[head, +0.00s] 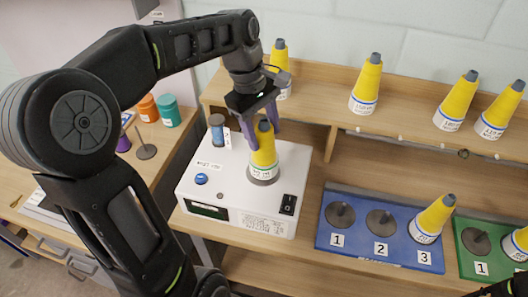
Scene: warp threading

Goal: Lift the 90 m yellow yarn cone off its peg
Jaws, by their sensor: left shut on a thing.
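A yellow yarn cone (263,157) with a dark grey tip stands upright on a round grey base on top of the white machine (205,165). Its white label with green print is too small to read surely. My left gripper (262,122) reaches down from above, its purple fingers shut on the upper part of this cone. The cone appears to be still down at the base; the peg inside it is hidden. My right gripper is not clearly in view.
Several yellow cones, one of them here (366,88), stand on the wooden shelf behind. A blue tray (345,256) has empty pegs 1 and 2 and a cone (432,220) at 3. A green tray (470,266) is to its right.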

